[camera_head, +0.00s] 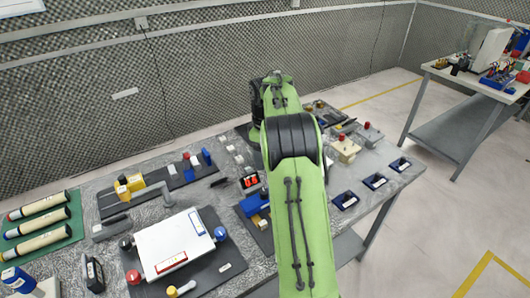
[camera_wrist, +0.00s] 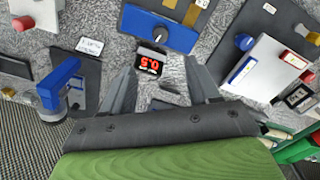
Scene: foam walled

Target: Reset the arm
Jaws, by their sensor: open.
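My green arm (camera_head: 300,200) stretches out over the workbench in the head view, and its far end bends down behind the dark joint. The gripper itself is hidden there by the arm. In the wrist view my gripper (camera_wrist: 165,88) points down at the bench with its two grey fingers apart and nothing held between them.
The grey bench (camera_head: 400,188) is crowded. A white box (camera_head: 172,244) on a dark mat stands left, near several tubes on a green mat (camera_head: 42,236). A blue device (camera_wrist: 158,28) lies beyond the fingertips. Floor on the right is clear.

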